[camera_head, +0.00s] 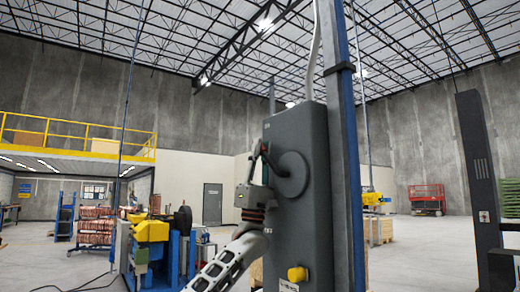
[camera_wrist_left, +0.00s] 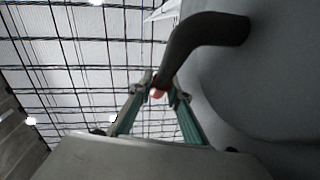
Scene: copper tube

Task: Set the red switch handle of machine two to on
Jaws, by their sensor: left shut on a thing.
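The tall grey switch box (camera_head: 309,215) stands just ahead in the head view, with a round grey hub (camera_head: 292,175) on its face. The switch handle (camera_head: 265,158) reaches up and left from the hub; a little red shows at its end. In the left wrist view, the dark bent handle (camera_wrist_left: 197,38) comes from the right, with its red tip (camera_wrist_left: 156,93) between the green-sided fingers. My left gripper (camera_head: 257,163) reaches up from below and is shut on the handle; its fingers also show in the left wrist view (camera_wrist_left: 157,86). My right gripper is out of view.
A yellow knob (camera_head: 297,274) sticks out low on the box. A blue and grey post (camera_head: 346,150) rises behind it. A blue and yellow machine (camera_head: 155,240) stands further left. A dark upright column (camera_head: 478,170) is at the right. Open floor lies beyond.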

